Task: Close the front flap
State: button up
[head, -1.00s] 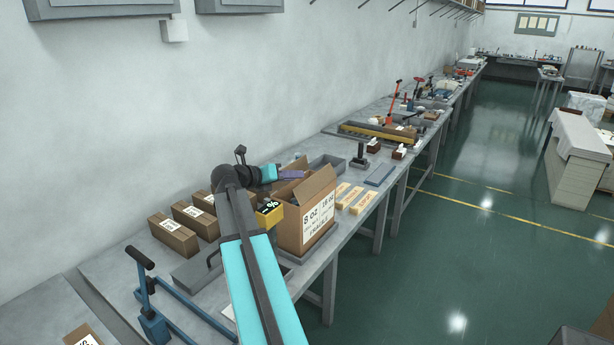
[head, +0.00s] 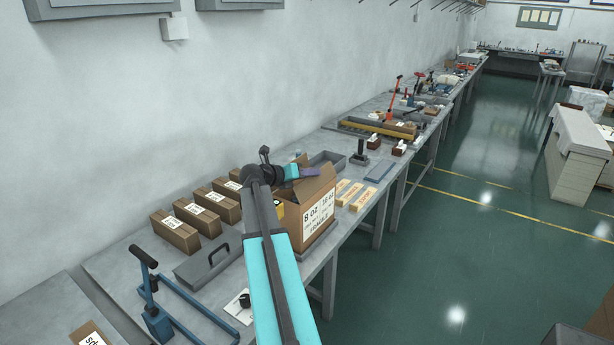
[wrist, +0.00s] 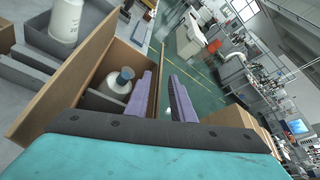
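The cardboard box (head: 308,222) stands on the bench with its printed front towards the aisle. A flap (head: 318,187) stands raised above that printed side. My gripper (head: 304,172), with purple fingers, is above the open box, just behind the raised flap. In the wrist view the two fingers (wrist: 161,97) are apart, with a thin brown edge showing between them. I cannot tell whether they touch it. Left of them is the box's inside with a white bottle (wrist: 117,82) with a blue cap. A long brown flap (wrist: 60,85) stands up at the left there.
Several small labelled boxes (head: 175,237) line the wall side. Wooden blocks (head: 347,193) and a grey tray (head: 327,162) are past the box. The aisle floor (head: 420,270) is clear.

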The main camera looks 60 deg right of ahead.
grip_shut()
jog(key=shift+w+f+n+g, duration=0.25)
jog(key=shift+w+n+g, duration=0.1)
jog(key=shift+n, duration=0.15)
grip_release()
jog(key=shift+a, duration=0.1)
jog(key=b+v, duration=0.3)
jog(key=v, duration=1)
jog(key=shift+a, duration=0.35)
